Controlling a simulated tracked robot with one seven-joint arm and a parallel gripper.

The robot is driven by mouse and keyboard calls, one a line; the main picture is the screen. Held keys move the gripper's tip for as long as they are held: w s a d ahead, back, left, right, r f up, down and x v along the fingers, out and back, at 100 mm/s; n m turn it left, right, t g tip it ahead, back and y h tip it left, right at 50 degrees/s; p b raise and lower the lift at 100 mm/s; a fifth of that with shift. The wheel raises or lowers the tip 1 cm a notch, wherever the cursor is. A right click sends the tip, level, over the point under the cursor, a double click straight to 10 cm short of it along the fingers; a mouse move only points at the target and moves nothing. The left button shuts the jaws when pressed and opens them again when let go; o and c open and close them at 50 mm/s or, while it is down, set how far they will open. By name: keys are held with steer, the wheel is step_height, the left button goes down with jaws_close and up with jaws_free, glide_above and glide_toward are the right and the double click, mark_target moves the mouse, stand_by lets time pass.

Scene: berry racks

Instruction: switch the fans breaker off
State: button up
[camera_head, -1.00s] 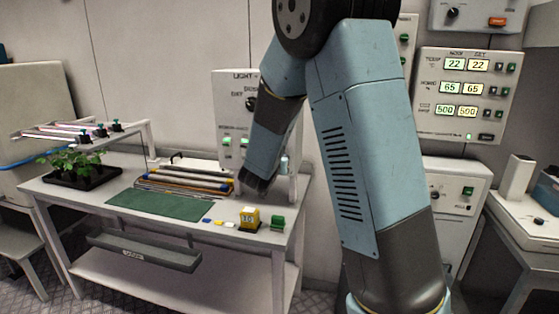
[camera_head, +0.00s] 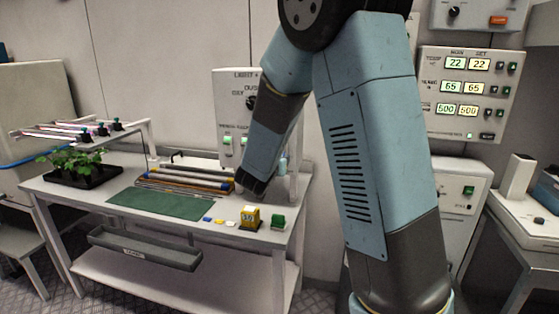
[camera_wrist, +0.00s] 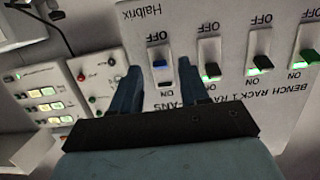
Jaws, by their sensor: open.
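In the wrist view the white breaker panel (camera_wrist: 235,35) appears upside down, with several toggle switches in a row. The fans breaker (camera_wrist: 160,64) is the leftmost, its label partly hidden by my gripper. Its blue toggle sits toward the OFF marking, and no green light shows on it. My gripper (camera_wrist: 159,68) is open, with one finger on each side of this switch; contact cannot be told. In the head view my arm hides part of the panel (camera_head: 226,95).
A white bench (camera_head: 88,203) holds a plant tray (camera_head: 85,180), a green mat (camera_head: 160,204), a yellow box (camera_head: 250,217) and a green block (camera_head: 278,222). A display panel (camera_head: 470,95) hangs on the wall at right; it also shows in the wrist view (camera_wrist: 42,95).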

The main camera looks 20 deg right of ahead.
steer(key=v, duration=1.1)
steer(key=shift+s+a, duration=0.15)
steer(key=shift+s, duration=0.1)
steer(key=s+d+r+g+h, duration=0.1)
steer(key=s+d+r+g, duration=0.2)
steer(key=s+d+g, duration=0.8)
steer(key=s+a+r+n+t+y, duration=0.1)
steer(key=s+n+y, duration=0.2)
steer(key=s, duration=0.5)
steer(key=s+a+r+n+t+y, duration=0.2)
steer(key=s+y, duration=0.3)
steer(key=s, duration=0.3)
steer(key=shift+s+r+n+y, duration=0.3)
steer(key=shift+s+n+y, duration=0.1)
steer(key=shift+n, duration=0.1)
steer(key=shift+a, duration=0.1)
